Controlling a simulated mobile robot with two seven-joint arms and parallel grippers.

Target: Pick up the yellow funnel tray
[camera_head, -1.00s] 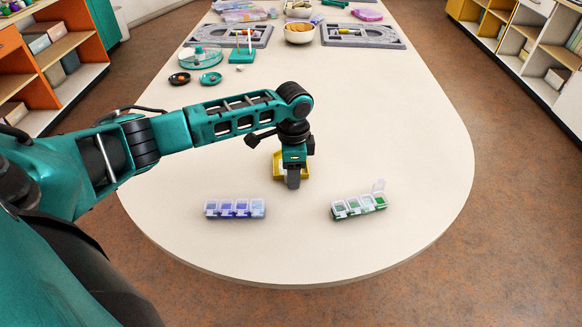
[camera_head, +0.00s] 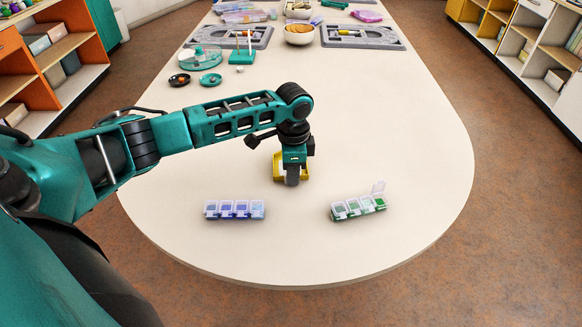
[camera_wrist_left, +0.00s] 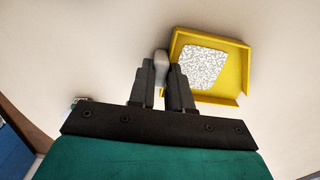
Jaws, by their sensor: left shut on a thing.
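The yellow funnel tray (camera_head: 278,167) is at the middle of the table's near part, partly hidden behind my left gripper (camera_head: 292,180). In the left wrist view the tray (camera_wrist_left: 243,72) lies to the right of the fingers, with low yellow walls and a white speckled patch (camera_wrist_left: 203,68) inside. My left gripper (camera_wrist_left: 161,80) points down and is shut on the tray at its left side, where a rounded grey piece (camera_wrist_left: 161,60) shows between the fingertips. I cannot see a clear gap between tray and table. My right gripper is not in view.
A lidded case with blue and purple compartments (camera_head: 235,209) is front left of the tray. A similar green case (camera_head: 359,207) with one lid raised is front right. Small dishes (camera_head: 210,79), a bowl (camera_head: 299,33) and grey boards (camera_head: 362,37) stand farther back. The table's right side is clear.

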